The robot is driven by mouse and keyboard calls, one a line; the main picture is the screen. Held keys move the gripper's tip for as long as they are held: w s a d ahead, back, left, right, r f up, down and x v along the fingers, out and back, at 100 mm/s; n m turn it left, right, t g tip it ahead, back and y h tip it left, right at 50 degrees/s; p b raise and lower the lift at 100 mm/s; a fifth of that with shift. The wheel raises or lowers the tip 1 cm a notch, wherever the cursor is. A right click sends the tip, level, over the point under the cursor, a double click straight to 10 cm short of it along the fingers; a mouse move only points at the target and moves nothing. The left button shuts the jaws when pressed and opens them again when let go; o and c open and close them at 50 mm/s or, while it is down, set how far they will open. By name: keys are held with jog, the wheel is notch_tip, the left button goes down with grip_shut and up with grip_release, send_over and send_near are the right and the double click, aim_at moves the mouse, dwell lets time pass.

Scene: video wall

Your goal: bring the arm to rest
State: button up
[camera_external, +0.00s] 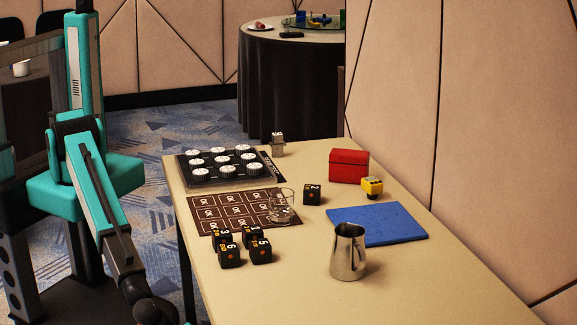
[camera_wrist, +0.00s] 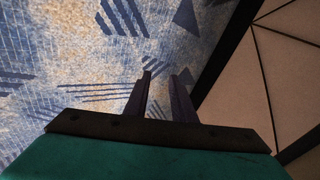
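My gripper shows in the wrist view (camera_wrist: 165,78), with its two dark fingers apart and only carpet seen between them. It holds nothing. In the external view my teal arm (camera_external: 97,205) hangs down on the left, beside the table's left edge, and its dark wrist joint (camera_external: 146,300) runs out at the bottom of the picture. The gripper itself is out of sight there. The arm is clear of the things on the table (camera_external: 440,270).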

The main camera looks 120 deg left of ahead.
jog(key=s+a+f+n+g+b, duration=0.1)
jog(key=s+a+f+n+g, duration=0.15)
jog(key=s+a+f, duration=0.4)
jog(key=s+a+f+n+g+b, duration=0.1)
jog(key=s+a+f+n+g, duration=0.2)
jog(key=s+a, duration=0.65)
jog(key=s+a+f+n+g+h+b, duration=0.1)
jog(key=s+a+f+n+g+h, duration=0.1)
jog(key=s, duration=1.4)
jog(key=f+g+h, duration=0.1)
jog(key=g, duration=0.1)
jog(key=shift+s+a+f+g+h+b, duration=0.15)
jog(key=shift+s+g+h+b, duration=0.15)
jog(key=shift+g+b, duration=0.1)
